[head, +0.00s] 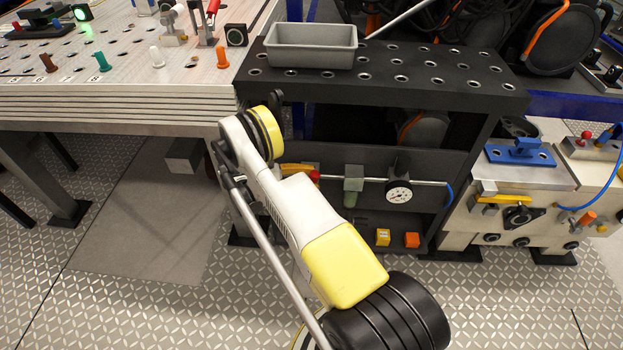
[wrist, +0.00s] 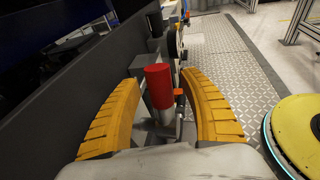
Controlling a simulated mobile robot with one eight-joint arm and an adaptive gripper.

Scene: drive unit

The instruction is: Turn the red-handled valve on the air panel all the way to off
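The air panel (head: 372,215) is the dark back face under the black perforated bench. A metal pipe with a gauge (head: 398,194) runs along it. The red valve handle (head: 314,176) shows as a small red end beside my arm. In the wrist view the red handle (wrist: 158,87) is a short red cylinder, pointing toward the camera, with grey metal below it. My gripper (wrist: 163,66) is open, with one yellow finger on each side of the handle and a visible gap to each. In the head view my arm hides most of the gripper and valve.
A grey tray (head: 312,46) sits on the black bench top. Yellow and orange blocks (head: 397,239) lie low in the panel bay. A perforated work table (head: 120,75) stands at left, and a machine unit (head: 520,185) at right. The patterned floor in front is open.

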